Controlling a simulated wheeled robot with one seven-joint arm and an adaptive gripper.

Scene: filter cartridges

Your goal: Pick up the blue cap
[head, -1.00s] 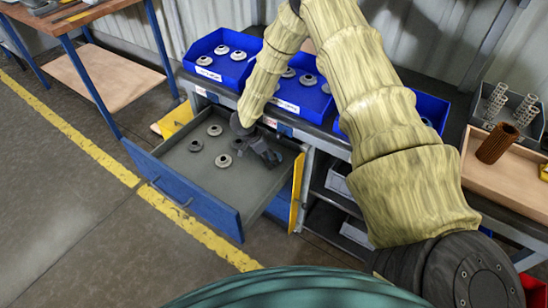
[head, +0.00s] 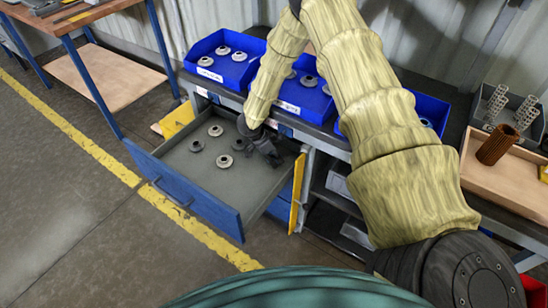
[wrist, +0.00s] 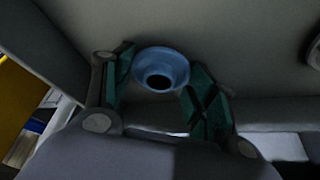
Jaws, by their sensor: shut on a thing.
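The blue cap (wrist: 163,68), a flanged ring with a dark central hole, sits between the two green-padded fingers of my gripper (wrist: 160,75) in the wrist view. The gripper is shut on it. In the head view my gripper (head: 268,153) is over the right part of the open drawer (head: 190,195). The held cap cannot be made out there. Whether it still touches the drawer floor I cannot tell.
Several grey and dark caps, one of them a pale cap (head: 224,161), lie in the drawer left of my gripper. Blue bins (head: 225,75) stand on the bench behind. A yellow panel (head: 297,190) is beside the drawer's right side.

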